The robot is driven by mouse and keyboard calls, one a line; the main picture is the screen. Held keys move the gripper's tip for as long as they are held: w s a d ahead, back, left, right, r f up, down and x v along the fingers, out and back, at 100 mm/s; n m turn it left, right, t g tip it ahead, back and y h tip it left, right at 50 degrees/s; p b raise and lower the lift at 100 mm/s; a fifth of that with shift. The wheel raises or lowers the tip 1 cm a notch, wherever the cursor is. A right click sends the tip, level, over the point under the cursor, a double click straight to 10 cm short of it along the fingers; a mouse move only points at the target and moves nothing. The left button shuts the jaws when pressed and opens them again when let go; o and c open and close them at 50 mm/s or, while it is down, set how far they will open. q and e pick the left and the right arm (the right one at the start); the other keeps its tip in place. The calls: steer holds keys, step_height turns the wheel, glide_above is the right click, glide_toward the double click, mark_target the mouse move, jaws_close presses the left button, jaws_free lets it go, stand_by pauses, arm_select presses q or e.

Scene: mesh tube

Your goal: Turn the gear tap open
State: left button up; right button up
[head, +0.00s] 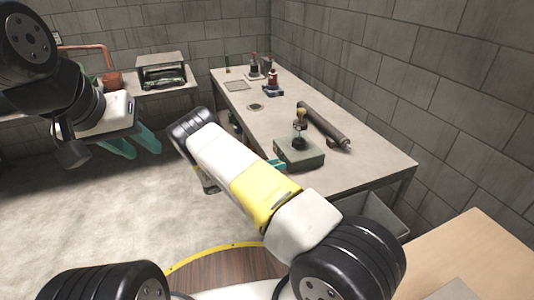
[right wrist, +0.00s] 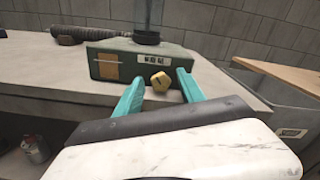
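In the right wrist view, a yellow faceted knob (right wrist: 160,81), which looks like the gear tap, sits on the front face of a green box (right wrist: 112,62). The box also shows on the bench in the head view (head: 300,156). My right gripper (right wrist: 161,76) is open, its teal fingers on either side of the knob with visible gaps. I cannot tell how deep the fingertips reach. In the head view my right forearm hides most of this gripper and the knob. My left gripper (head: 138,149) is open and empty, over the floor at the left.
A dark mesh tube (head: 326,126) lies on the grey bench (head: 375,157) behind the box. A wooden table (head: 480,255) is at the lower right.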

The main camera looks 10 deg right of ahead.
steer(key=shift+a, duration=0.1)
steer(key=s+a, duration=0.1)
steer(key=a, duration=0.6)
steer(key=shift+s+a, duration=0.2)
steer(key=shift+s, duration=0.05)
